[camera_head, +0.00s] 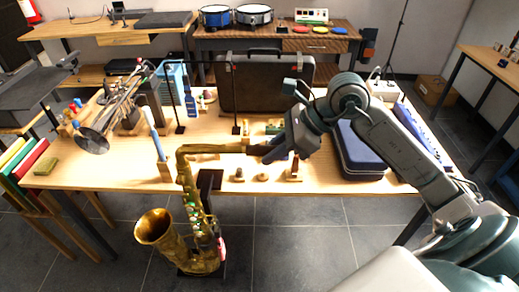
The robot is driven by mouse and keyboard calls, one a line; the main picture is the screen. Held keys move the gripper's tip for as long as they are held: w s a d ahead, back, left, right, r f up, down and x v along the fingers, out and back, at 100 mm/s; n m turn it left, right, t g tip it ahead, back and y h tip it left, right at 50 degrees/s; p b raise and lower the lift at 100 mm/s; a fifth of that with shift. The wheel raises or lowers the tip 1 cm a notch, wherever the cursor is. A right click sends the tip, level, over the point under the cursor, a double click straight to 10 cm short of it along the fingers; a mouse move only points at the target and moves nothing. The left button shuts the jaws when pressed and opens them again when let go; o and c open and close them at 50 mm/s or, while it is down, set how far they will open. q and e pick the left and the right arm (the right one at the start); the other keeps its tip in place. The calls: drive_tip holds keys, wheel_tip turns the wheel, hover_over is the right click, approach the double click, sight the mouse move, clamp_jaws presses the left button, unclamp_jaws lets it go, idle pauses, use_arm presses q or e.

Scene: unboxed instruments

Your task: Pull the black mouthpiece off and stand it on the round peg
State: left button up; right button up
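A brass saxophone (196,215) stands upright on a dark stand in front of the table, its neck (215,148) reaching right. The black mouthpiece (258,149) is at the neck's right end, partly hidden by my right gripper (272,154). That gripper comes in from the right, with its dark fingers at the mouthpiece; whether they are closed on it is too small to tell. Several small wooden pieces stand on the table below it, including a short one (239,175) and a round one (263,177); which is the round peg is unclear. My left gripper is not in view.
An upright blue-white stick (154,130) stands left of the neck. Black stands rise behind it.

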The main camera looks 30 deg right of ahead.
clamp_jaws()
drive_tip(key=shift+f, duration=0.1)
drive_tip(key=shift+s+d+b, duration=0.3)
drive_tip(key=shift+d+b, duration=0.2)
drive_tip(key=shift+b, duration=0.35)
idle(0.3)
